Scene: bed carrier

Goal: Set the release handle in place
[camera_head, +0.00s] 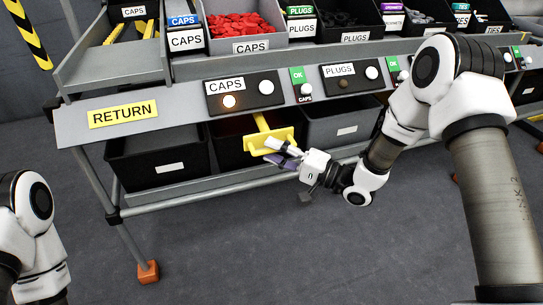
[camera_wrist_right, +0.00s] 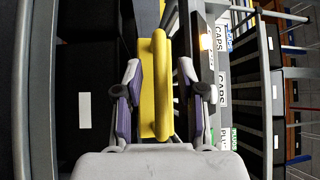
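The yellow release handle (camera_head: 271,138) is at the front of the black bin under the CAPS panel, with a yellow shaft running up toward the shelf edge. My right gripper (camera_head: 283,154) is at the handle's front. In the right wrist view the handle (camera_wrist_right: 161,85) stands between the two fingers of my right gripper (camera_wrist_right: 160,82). The fingers look spread around it, with a narrow gap visible on the right side.
The CAPS panel (camera_head: 245,94) above has a lit button. The PLUGS panel (camera_head: 351,76) is to its right. Black bins (camera_head: 158,161) sit under the sloped shelf beside a RETURN label (camera_head: 123,115). A grey lower rail (camera_head: 190,194) runs below the bins. The floor in front is clear.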

